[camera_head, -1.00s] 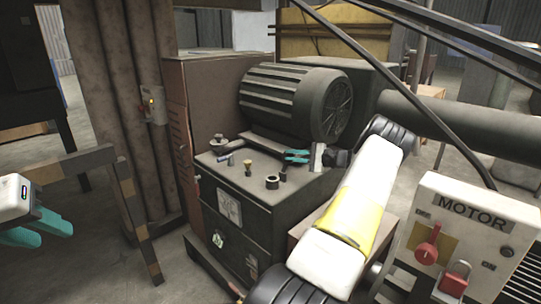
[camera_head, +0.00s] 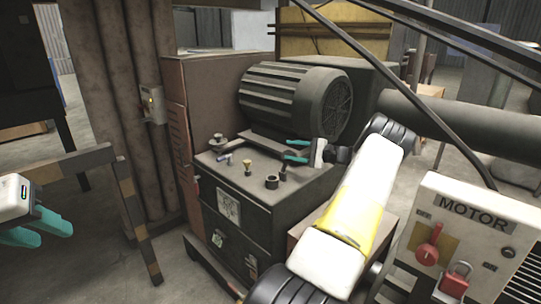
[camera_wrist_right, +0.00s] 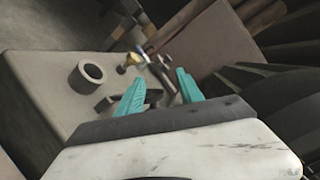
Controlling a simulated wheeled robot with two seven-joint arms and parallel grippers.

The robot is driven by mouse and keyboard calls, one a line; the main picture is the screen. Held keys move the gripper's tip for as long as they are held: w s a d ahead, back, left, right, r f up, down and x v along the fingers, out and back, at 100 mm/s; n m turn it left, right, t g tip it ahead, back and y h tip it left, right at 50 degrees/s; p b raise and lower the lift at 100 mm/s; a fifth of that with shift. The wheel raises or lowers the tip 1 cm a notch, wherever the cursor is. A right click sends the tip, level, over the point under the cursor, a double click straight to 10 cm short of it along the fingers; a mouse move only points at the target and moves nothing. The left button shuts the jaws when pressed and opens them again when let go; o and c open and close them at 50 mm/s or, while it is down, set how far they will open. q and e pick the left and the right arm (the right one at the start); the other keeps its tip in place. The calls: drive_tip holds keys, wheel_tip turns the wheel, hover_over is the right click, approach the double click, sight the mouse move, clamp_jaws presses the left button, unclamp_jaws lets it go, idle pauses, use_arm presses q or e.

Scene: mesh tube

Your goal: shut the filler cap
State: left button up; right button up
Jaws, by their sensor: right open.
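A dark open ring (camera_head: 271,182), which looks like a filler neck, stands on top of the black machine cabinet. It also shows in the right wrist view (camera_wrist_right: 88,73). A small dark upright part (camera_head: 283,174) is close beside it and may be the cap; I cannot tell for sure. My right gripper (camera_head: 291,150) is open above the cabinet top, just behind these parts. In the right wrist view its teal fingers (camera_wrist_right: 160,80) are spread, with a dark part partly hidden behind them. My left gripper (camera_head: 45,232) is at the left edge, far from the cabinet, fingers apart.
A brass-yellow fitting (camera_head: 247,166), a bluish small part (camera_head: 225,158) and a round knob (camera_head: 217,140) are on the cabinet top. The big ribbed motor (camera_head: 295,98) stands behind. A MOTOR switch panel (camera_head: 470,230) is at the right, and a striped barrier (camera_head: 125,185) at the left.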

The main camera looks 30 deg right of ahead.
drive_tip(key=v, duration=0.8)
drive_tip(key=shift+s, duration=0.3)
idle(0.4)
drive_tip(key=shift+r, duration=0.15)
drive_tip(key=s+a+r, duration=0.4)
drive_tip(key=s+a, duration=0.7)
drive_tip(key=shift+s+a+r, duration=0.15)
drive_tip(key=shift+s+r, duration=0.05)
drive_tip(key=shift+r, duration=0.2)
